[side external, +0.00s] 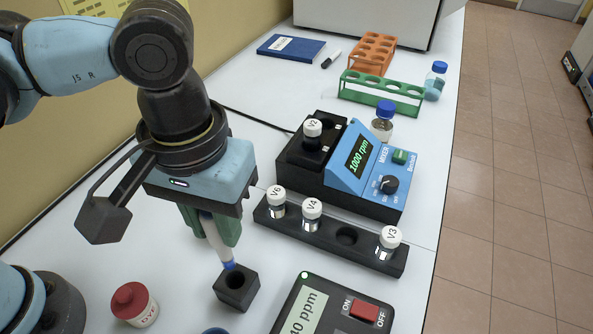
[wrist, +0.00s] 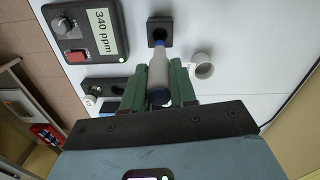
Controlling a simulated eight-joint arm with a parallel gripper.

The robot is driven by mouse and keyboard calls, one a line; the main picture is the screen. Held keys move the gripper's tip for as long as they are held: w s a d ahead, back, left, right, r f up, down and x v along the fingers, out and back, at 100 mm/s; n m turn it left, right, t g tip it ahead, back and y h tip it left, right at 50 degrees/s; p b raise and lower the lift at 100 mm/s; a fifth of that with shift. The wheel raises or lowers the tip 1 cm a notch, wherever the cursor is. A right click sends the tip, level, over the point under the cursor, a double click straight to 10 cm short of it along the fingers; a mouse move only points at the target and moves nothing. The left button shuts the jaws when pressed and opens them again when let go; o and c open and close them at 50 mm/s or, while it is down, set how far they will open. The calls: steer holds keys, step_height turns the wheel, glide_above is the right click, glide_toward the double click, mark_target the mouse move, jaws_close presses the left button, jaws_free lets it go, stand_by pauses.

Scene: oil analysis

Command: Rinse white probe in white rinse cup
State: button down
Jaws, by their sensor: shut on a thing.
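My gripper (side external: 212,228) points down with its green fingers closed on the white probe (side external: 219,245). The probe's lower end is blue and tilts slightly toward the right in the side external view. That end is just above the back edge of the black block with a round hole (side external: 238,292); I cannot tell the exact gap. The wrist view shows the probe (wrist: 158,73) between the fingers (wrist: 157,88), lined up with the block (wrist: 158,20). The white rinse cup (wrist: 203,72) stands beside the block, to the right of the probe. I cannot make out the cup in the side external view.
The ppm meter (side external: 335,306) lies right of the block. A vial rack (side external: 331,231) and a blue mixer (side external: 370,175) stand behind it. A red-capped bottle (side external: 134,305) is at lower left. Green (side external: 381,94) and orange (side external: 372,54) racks are at the back.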

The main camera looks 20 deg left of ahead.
steer(key=shift+r, duration=0.35)
steer(key=shift+w+a+r, duration=0.1)
steer(key=shift+w+a, duration=0.15)
steer(key=w+a+f+n, duration=0.4)
steer(key=w+a+n, duration=0.2)
steer(key=a, duration=0.3)
steer(key=shift+w+a, duration=0.25)
steer(key=shift+w, duration=0.45)
steer(key=shift+f, duration=2.7)
steer(key=shift+r, duration=0.1)
stand_by(1.4)
step_height(320, 180, up, 8)
stand_by(1.1)
